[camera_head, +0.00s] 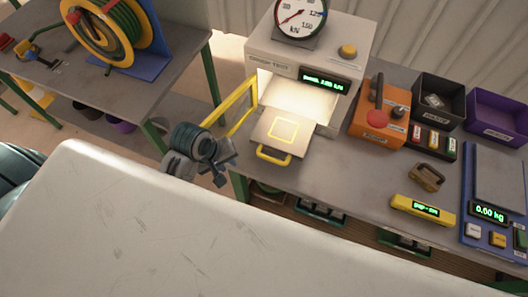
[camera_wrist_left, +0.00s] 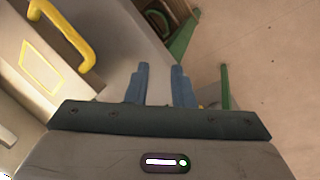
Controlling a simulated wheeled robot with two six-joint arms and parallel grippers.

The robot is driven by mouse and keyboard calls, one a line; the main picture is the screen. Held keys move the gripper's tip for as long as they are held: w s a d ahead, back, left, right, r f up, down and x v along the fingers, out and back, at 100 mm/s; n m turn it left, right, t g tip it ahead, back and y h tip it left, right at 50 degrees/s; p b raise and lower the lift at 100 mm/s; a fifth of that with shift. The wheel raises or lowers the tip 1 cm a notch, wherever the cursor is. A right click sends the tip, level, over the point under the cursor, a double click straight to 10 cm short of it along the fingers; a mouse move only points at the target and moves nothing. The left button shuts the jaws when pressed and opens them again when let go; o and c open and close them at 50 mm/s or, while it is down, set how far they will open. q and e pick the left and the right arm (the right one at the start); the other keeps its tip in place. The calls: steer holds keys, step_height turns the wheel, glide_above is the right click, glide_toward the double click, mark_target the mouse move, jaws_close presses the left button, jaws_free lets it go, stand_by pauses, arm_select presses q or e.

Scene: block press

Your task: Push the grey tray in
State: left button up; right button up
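The grey tray (camera_head: 299,134) sticks out of the front of the lit press (camera_head: 281,62). It has a yellow square outline on top and a yellow handle (camera_head: 273,157) at its front edge. In the left wrist view the tray (camera_wrist_left: 22,82) and its handle (camera_wrist_left: 73,38) show at upper left. My left gripper (camera_head: 226,169) is left of the handle, apart from it, near the table's front edge. Its two fingers (camera_wrist_left: 161,85) stand apart with nothing between them. My right gripper is in neither view.
A yellow rail (camera_head: 233,101) stands at the press's left side, close to my left arm. An orange box with a red button (camera_head: 379,112) stands right of the press. A yellow gauge (camera_head: 423,210) and a blue scale (camera_head: 497,179) lie further right. Bare tabletop lies right of the tray.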

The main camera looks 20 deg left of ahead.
mark_target(266, 157)
arm_select(q)
steer(key=w+d+r+n+g+h, duration=0.1)
steer(key=w+d+r+n+h, duration=0.3)
steer(key=r+n, duration=0.55)
steer(key=shift+m+y, duration=0.45)
steer(key=shift+y, duration=0.25)
steer(key=x, duration=0.3)
steer(key=p+x, duration=0.1)
steer(key=x, duration=0.2)
steer(key=p+x, duration=0.1)
steer(key=x, duration=0.2)
steer(key=shift+w+d+r, duration=0.15)
steer(key=shift+w+d, duration=0.2)
steer(key=shift+w+d+f, duration=0.1)
steer(key=shift+d+f, duration=0.05)
steer(key=shift+f, duration=0.55)
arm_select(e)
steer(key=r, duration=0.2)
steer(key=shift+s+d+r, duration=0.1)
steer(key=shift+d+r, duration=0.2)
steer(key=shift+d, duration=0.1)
arm_select(q)
jaws_close()
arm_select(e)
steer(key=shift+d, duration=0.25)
